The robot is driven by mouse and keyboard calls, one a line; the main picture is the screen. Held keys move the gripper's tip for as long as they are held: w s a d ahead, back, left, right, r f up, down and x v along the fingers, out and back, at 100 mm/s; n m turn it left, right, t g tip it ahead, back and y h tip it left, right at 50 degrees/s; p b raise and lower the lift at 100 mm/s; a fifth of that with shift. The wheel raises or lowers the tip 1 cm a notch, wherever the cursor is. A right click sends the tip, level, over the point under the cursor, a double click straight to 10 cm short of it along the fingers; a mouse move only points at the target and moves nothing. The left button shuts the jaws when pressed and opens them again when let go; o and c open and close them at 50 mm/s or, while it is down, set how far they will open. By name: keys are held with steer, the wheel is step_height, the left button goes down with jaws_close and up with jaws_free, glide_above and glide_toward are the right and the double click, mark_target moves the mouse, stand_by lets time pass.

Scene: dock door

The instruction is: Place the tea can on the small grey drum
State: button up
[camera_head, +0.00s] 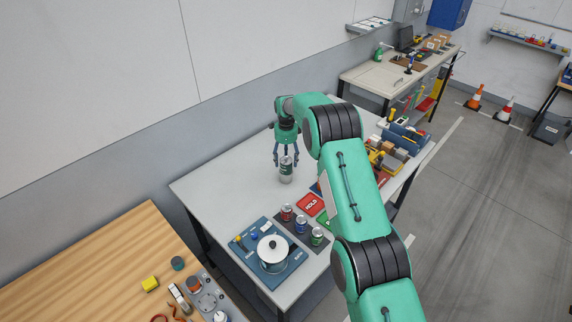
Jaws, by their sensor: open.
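A can with a dark green label, which looks like the tea can (286,165), stands upright below my gripper. A pale grey cylinder, which looks like the small grey drum (286,178), is directly under it on the light grey table. The can appears to rest on the drum, though the seam between them is too small to see clearly. My gripper (285,158) points down over the can. Its fingers are apart, one on each side of the can's upper part; I cannot tell whether they touch it.
A red can (287,212), a blue can (302,224) and a green can (317,237) stand on a dark mat nearer the front. A red HOLD card (310,204) lies behind the cans. The table left of the drum is clear.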

mark_target(286, 160)
step_height(286, 160, up, 8)
steer(key=shift+r, duration=0.1)
stand_by(0.4)
stand_by(0.6)
